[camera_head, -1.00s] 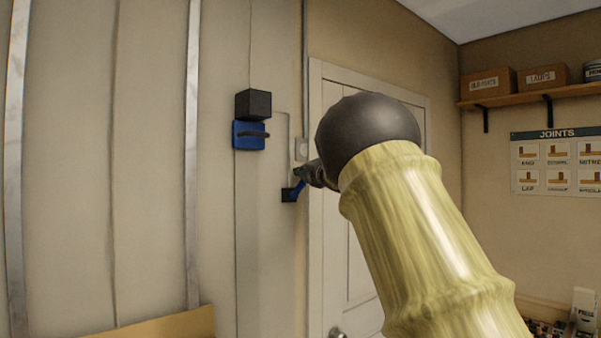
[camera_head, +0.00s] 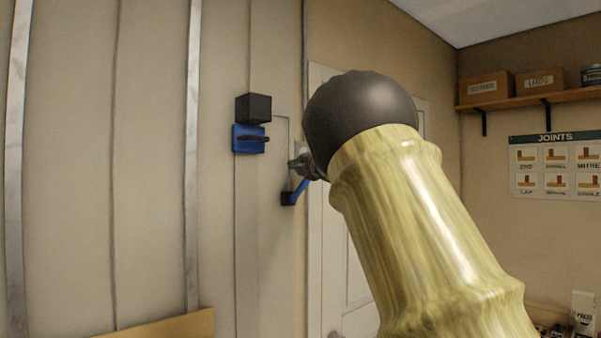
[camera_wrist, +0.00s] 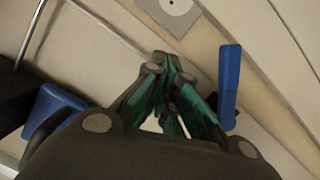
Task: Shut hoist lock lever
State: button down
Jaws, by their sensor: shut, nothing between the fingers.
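A blue lever (camera_head: 300,190) sticks up and to the right from a small black base (camera_head: 288,198) on the wall, left of the door. In the wrist view the blue lever (camera_wrist: 229,85) stands just right of my fingers, with a small gap in the picture. My gripper (camera_head: 296,163) is at the wall just above the lever's upper end, partly hidden behind my dark arm joint. In the wrist view my gripper (camera_wrist: 168,68) has its green-padded fingers together, with nothing between them. I cannot tell whether it touches the lever in depth.
A blue plate with a dark handle (camera_head: 250,139) sits under a black box (camera_head: 254,107) on the wall to the left. A white door (camera_head: 340,250) is at the right. A shelf with boxes (camera_head: 490,84) and a joints poster (camera_head: 555,165) are farther right.

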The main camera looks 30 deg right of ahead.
jog(key=s+d+r+b, duration=0.1)
jog(key=s+b, duration=0.2)
jog(key=s, duration=0.5)
jog(key=shift+s, duration=0.15)
